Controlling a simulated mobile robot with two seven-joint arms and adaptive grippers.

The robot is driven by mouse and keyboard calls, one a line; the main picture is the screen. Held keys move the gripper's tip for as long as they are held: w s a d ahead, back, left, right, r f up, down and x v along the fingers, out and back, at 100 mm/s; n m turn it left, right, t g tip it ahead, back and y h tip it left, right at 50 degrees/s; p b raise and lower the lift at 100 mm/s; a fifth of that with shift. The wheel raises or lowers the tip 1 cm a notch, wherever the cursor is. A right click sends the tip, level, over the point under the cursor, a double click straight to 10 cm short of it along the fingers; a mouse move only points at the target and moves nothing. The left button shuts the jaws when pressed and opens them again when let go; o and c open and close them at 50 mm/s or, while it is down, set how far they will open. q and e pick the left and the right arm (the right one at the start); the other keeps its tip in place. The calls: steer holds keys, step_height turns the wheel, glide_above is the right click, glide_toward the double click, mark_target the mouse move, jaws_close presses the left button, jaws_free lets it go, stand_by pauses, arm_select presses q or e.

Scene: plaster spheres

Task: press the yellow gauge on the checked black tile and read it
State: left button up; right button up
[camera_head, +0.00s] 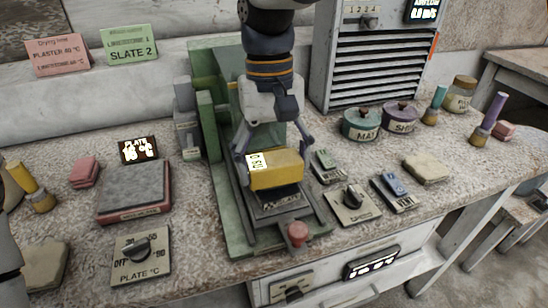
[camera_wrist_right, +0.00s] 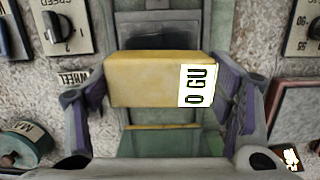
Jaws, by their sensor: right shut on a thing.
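The yellow gauge (camera_head: 278,170) is a block with a white label at one end. In the right wrist view the gauge (camera_wrist_right: 145,80) shows its label, which reads "0 GU". My right gripper (camera_head: 272,160) is shut on the gauge, one finger at each end; both fingers also show in the right wrist view (camera_wrist_right: 165,95). The gauge is over the dark tile (camera_head: 280,207) with a checked strip, on the green-grey machine bed. I cannot tell whether the gauge touches the tile. My left gripper is not in view.
A red knob (camera_head: 297,233) stands at the bed's front end. A dial plate (camera_head: 352,203) and a blue switch (camera_head: 396,185) are to the right. A grey hot plate (camera_head: 135,188) and its dial (camera_head: 141,252) are to the left. Lidded tins (camera_head: 361,124) stand behind right.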

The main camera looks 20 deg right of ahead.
steer(key=shift+f, duration=0.4)
stand_by(0.9)
steer(key=shift+r, duration=3.55)
